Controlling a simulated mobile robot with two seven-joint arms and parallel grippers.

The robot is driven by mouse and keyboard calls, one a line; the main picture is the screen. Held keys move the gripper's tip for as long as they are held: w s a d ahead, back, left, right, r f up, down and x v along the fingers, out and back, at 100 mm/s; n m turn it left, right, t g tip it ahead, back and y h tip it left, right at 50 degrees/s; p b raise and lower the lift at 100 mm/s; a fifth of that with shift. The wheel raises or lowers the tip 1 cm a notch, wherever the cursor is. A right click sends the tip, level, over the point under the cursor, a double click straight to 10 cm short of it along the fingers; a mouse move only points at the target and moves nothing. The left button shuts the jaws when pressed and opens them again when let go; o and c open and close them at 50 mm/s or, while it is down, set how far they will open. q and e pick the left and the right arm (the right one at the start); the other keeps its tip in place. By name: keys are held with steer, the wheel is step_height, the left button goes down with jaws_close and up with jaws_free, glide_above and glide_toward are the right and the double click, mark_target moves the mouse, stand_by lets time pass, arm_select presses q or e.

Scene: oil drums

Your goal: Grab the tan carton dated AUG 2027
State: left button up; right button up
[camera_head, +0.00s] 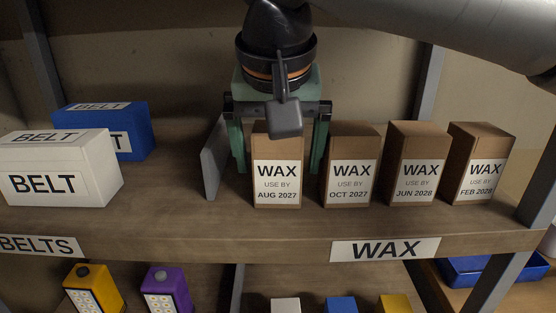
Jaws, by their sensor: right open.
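The tan carton labelled WAX, USE BY AUG 2027 (277,184) stands upright on the shelf, leftmost in a row of tan cartons. My right gripper (279,165) points down over it, with one green finger on each side of the carton. The gripper is open; its left finger is between the carton and a grey divider, its right finger between this carton and the OCT 2027 carton (348,182). The gripper body hides part of the carton's top. Whether the fingers touch the carton cannot be told. My left gripper is not in view.
The JUN 2028 carton (416,180) and FEB 2028 carton (480,182) stand to the right. The grey divider (214,157) is close on the left. White (60,170) and blue (128,125) BELT boxes stand further left. A metal post (428,85) rises behind.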

steer(key=shift+f, duration=0.1)
steer(key=c, duration=1.5)
